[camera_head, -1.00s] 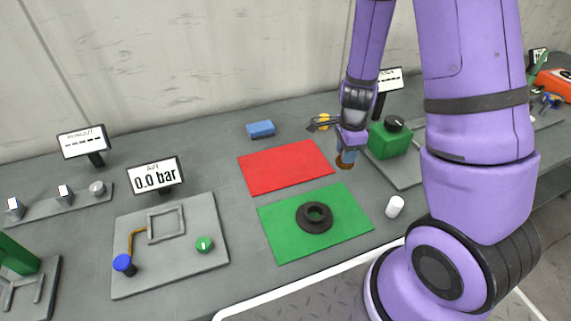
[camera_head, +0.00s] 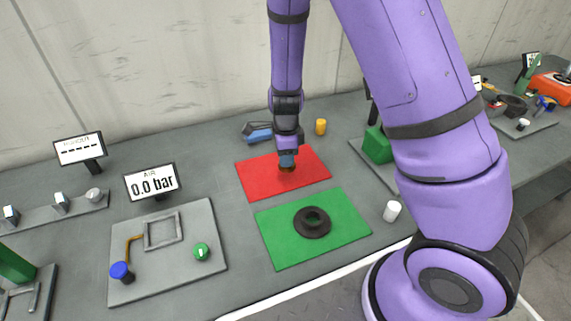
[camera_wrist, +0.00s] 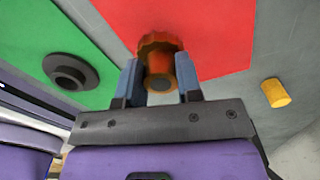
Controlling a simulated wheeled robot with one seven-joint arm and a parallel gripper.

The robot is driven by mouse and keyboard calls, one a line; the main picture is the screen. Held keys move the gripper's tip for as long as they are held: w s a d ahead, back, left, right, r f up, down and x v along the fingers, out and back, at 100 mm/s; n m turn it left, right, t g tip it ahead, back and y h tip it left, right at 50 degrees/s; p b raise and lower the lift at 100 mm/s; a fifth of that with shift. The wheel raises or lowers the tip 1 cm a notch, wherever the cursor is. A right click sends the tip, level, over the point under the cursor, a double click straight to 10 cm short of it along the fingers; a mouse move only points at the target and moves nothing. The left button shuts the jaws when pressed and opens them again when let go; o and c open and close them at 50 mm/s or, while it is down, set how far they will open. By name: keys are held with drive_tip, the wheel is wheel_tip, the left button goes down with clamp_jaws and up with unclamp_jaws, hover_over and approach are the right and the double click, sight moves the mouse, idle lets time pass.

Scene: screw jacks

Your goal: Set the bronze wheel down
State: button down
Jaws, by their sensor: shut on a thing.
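The bronze wheel (camera_wrist: 160,66) is held between the two blue-grey fingers of my gripper (camera_wrist: 160,82) in the wrist view. It has a scalloped rim and a narrower hub. In the head view my gripper (camera_head: 286,158) is over the red mat (camera_head: 310,177), and only a little of the bronze wheel (camera_head: 286,169) shows below the fingers. The red mat also shows behind the wheel in the wrist view (camera_wrist: 215,35). I cannot tell whether the wheel touches the mat.
A dark flanged ring (camera_head: 312,222) lies on the green mat (camera_head: 275,237) in front. A yellow cylinder (camera_head: 320,127) and a white cylinder (camera_head: 392,211) stand to the right.

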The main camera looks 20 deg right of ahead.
drive_tip(key=shift+f, duration=1.75)
drive_tip(key=c, duration=0.8)
unclamp_jaws()
drive_tip(key=shift+f, duration=0.15)
